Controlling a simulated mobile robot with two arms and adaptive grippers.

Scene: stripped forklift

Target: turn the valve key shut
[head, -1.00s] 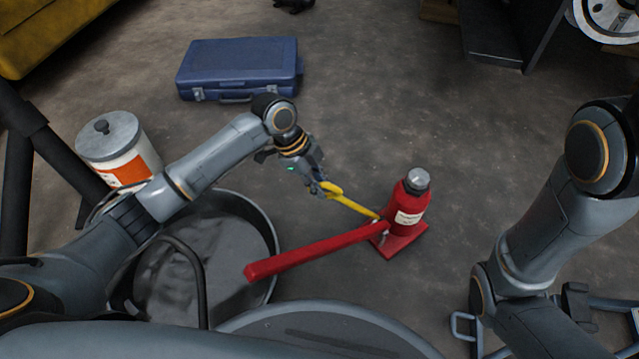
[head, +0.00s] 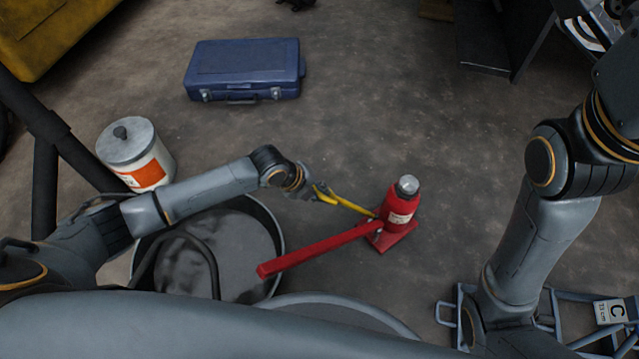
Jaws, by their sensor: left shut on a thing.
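A red bottle jack (head: 402,208) stands upright on its red base plate on the floor, with a long red handle (head: 315,252) sloping down to the left. A yellow valve key (head: 348,203) runs from the base of the jack up to the left. My left gripper (head: 322,195) is shut on the upper left end of the yellow key. The key's lower end meets the jack near the handle socket; the exact joint is too small to tell. My right arm shows at the right, but its gripper is not in view.
A round dark drain pan (head: 277,228) lies left of the jack, under my left arm. A white and orange canister (head: 150,168) stands behind it. A blue case (head: 243,68) lies farther back. A blue metal frame (head: 560,318) is at lower right. Floor behind the jack is clear.

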